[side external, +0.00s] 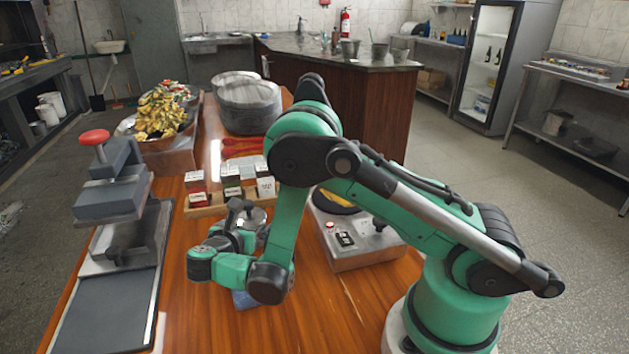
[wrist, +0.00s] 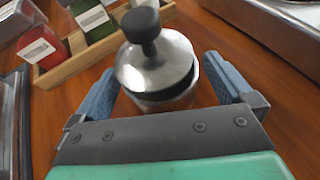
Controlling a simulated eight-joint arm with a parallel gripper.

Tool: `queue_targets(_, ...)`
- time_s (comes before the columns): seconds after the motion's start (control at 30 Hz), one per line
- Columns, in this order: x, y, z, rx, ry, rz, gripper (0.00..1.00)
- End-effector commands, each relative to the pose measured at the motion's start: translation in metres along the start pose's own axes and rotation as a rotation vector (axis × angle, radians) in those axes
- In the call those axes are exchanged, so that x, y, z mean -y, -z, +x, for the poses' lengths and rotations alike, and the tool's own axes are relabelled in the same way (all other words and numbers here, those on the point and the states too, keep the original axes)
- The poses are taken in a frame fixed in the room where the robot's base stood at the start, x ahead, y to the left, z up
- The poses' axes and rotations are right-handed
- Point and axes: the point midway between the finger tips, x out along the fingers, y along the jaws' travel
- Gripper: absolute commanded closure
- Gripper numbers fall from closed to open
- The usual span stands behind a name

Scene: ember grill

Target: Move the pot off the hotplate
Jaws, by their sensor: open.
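The pot (wrist: 157,72) is silver and round, with a shiny lid and a black knob. It appears to stand upright on the wooden table, beside the hotplate rather than on it. In the side external view the pot (side external: 257,216) is partly hidden by my arm. My gripper (wrist: 160,64) is open, its blue-grey fingers to the left and right of the pot with visible gaps. The hotplate (side external: 366,258) is a metal box with front controls, partly behind my arm; a dark round top with yellow on it shows. Its corner also shows in the wrist view (wrist: 285,28).
A wooden rack (side external: 205,211) of small labelled boxes stands close behind the pot. A grey press with a red knob (side external: 94,137) stands at the left. A large grey pot (side external: 249,105) and a food-filled pan (side external: 160,115) are farther back. The front table is mostly bare.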

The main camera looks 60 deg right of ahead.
Motion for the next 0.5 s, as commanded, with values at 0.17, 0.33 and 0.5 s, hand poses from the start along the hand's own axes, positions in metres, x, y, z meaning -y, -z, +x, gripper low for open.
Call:
queue_targets(0.17,-0.001,0.0,-0.036,0.0,-0.006,-0.003,0.0)
queue_targets(0.33,-0.001,0.0,-0.075,0.0,-0.006,-0.002,0.0)
queue_targets(0.5,0.0,0.0,-0.101,0.001,-0.003,-0.001,0.0)
